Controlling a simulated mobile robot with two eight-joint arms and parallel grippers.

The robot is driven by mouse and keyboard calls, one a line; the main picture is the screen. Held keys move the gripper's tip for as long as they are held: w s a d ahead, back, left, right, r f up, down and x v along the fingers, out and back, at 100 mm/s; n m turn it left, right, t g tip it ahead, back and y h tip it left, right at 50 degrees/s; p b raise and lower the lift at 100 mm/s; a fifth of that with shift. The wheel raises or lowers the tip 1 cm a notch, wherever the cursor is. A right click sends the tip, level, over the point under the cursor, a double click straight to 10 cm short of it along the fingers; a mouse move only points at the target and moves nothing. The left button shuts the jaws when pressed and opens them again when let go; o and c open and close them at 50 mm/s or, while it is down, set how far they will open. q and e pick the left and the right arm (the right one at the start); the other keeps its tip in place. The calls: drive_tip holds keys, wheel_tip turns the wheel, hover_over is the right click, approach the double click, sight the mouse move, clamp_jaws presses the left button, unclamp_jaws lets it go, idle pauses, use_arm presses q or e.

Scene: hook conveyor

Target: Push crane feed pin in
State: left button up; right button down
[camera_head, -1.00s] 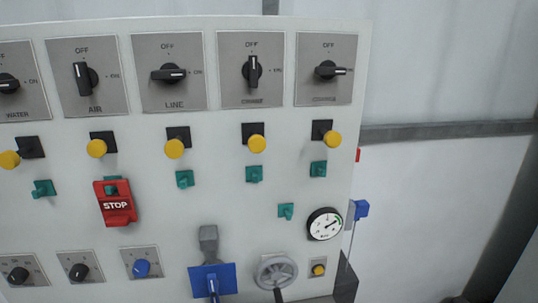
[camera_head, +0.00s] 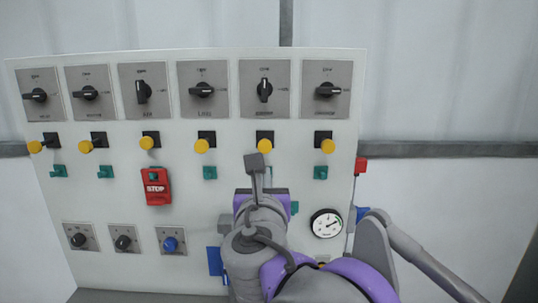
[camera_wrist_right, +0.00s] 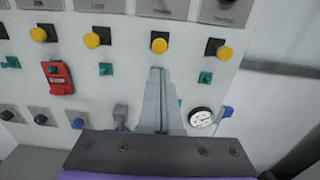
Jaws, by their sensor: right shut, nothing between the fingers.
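A row of yellow-capped pins on black square mounts crosses the control panel, each below a rotary switch. The switch labels on the right are too blurred to read, so I cannot tell by label which pin is the crane feed. The fifth yellow pin from the left (camera_head: 265,139) stands just above my right gripper (camera_head: 254,162); it also shows in the right wrist view (camera_wrist_right: 159,45). My right gripper (camera_wrist_right: 156,72) is shut and empty, its fingers pointing up toward that pin. I see a gap below the cap in the wrist view. My left gripper is out of view.
The panel (camera_head: 110,190) has small green pieces, a red STOP cover (camera_head: 156,187), a row of lower knobs, and a round gauge (camera_head: 326,223) right of my arm. A red part (camera_head: 361,165) juts out at the right edge. My right arm hides the lower middle.

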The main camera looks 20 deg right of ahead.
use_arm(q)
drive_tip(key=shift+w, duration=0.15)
use_arm(e)
drive_tip(key=shift+w, duration=0.15)
drive_tip(key=shift+w, duration=0.1)
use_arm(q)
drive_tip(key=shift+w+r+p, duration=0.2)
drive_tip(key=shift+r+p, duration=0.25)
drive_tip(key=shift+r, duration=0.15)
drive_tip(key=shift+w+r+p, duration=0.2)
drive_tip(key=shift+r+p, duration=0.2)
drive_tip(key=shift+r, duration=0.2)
use_arm(e)
approach(265, 152)
drive_tip(key=x, duration=0.4)
drive_tip(key=r+x, duration=0.1)
drive_tip(key=x, duration=0.2)
drive_tip(key=shift+r, duration=0.1)
